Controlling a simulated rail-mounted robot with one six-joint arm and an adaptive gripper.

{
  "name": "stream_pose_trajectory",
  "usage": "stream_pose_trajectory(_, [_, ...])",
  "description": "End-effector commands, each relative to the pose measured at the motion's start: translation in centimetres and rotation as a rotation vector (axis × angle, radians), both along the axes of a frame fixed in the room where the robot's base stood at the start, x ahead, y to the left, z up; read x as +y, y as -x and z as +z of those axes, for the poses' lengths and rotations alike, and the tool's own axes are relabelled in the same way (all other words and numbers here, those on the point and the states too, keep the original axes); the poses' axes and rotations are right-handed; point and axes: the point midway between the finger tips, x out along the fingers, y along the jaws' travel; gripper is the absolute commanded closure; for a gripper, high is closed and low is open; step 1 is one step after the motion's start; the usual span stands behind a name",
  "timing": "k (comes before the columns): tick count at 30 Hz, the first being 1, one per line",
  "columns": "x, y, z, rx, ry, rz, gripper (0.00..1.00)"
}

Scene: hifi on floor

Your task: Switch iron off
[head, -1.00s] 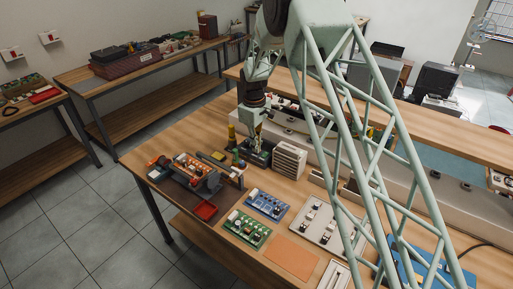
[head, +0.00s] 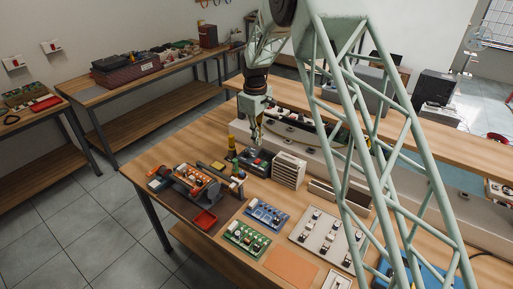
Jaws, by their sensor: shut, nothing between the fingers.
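A small dark box (head: 254,161) with what looks like a small red part on its front stands near the far edge of the wooden bench (head: 148,160). It may be the iron's station; its switch is too small to make out. My gripper (head: 256,138) is shut and empty, pointing down just above the back of this box, with a small gap appearing between them. A yellow-topped upright holder (head: 231,142) stands left of the box. I cannot make out the iron itself.
A white slotted rack (head: 288,170) stands close to the right of the box. A grey rail (head: 318,160) runs behind.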

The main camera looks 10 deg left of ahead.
Motion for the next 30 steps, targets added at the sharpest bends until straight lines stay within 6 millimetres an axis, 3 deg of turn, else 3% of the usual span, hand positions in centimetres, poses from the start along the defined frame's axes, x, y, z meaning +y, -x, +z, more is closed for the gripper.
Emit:
stream_pose_trajectory(3, [-0.1,-0.2,1.8,-0.002,-0.001,0.000,1.00])
stream_pose_trajectory(12, [-0.2,-0.4,4.3,-0.001,0.000,0.000,1.00])
stream_pose_trajectory(30, [-0.3,-0.4,4.8,-0.001,0.000,-0.002,1.00])
